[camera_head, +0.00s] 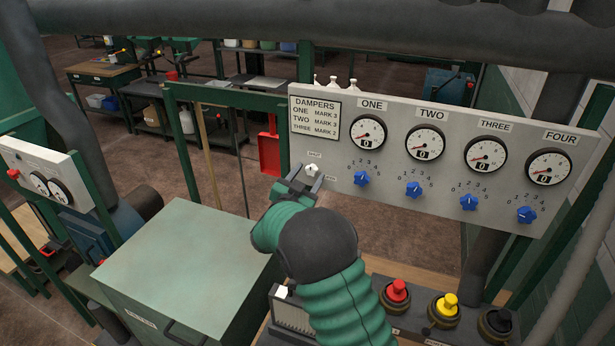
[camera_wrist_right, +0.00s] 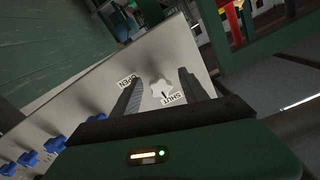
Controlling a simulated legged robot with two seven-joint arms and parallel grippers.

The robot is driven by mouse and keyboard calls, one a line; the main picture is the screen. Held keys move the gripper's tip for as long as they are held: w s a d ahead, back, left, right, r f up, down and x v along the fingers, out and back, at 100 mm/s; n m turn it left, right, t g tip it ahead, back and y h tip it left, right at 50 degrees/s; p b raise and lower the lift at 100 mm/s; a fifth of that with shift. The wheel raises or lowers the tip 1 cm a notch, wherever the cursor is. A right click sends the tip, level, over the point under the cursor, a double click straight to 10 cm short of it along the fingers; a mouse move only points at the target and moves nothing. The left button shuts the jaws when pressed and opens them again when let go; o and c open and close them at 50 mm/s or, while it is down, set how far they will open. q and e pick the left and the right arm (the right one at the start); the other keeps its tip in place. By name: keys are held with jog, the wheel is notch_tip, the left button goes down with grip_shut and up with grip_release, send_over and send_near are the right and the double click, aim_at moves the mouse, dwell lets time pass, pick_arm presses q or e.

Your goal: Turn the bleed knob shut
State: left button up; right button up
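The white bleed knob (camera_head: 312,169) is on the left end of the grey gauge panel (camera_head: 400,197), with a SHUT label above it. In the right wrist view the knob (camera_wrist_right: 161,86) sits near the SHUT and OPEN labels, and a small dark mark shows on its SHUT side. My right gripper (camera_head: 304,182) is at the knob. In the wrist view its two fingers (camera_wrist_right: 160,88) stand apart on either side of the knob, with a gap at each side. I cannot tell how deep the knob lies between them. My left gripper is out of view.
Blue knobs (camera_head: 414,190) sit in a row under several dials on the same panel. Red (camera_head: 397,291), yellow (camera_head: 445,305) and black (camera_head: 497,321) buttons stand below. A green cabinet (camera_head: 185,252) is at the left. A dark overhead bar (camera_head: 300,22) crosses the top.

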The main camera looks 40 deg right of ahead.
jog(key=shift+s+r, duration=0.1)
jog(key=shift+s+a, duration=0.2)
jog(key=shift+a, duration=0.2)
jog(key=b+v, duration=0.4)
jog(key=v, duration=1.2)
jog(key=shift+w+d, duration=0.1)
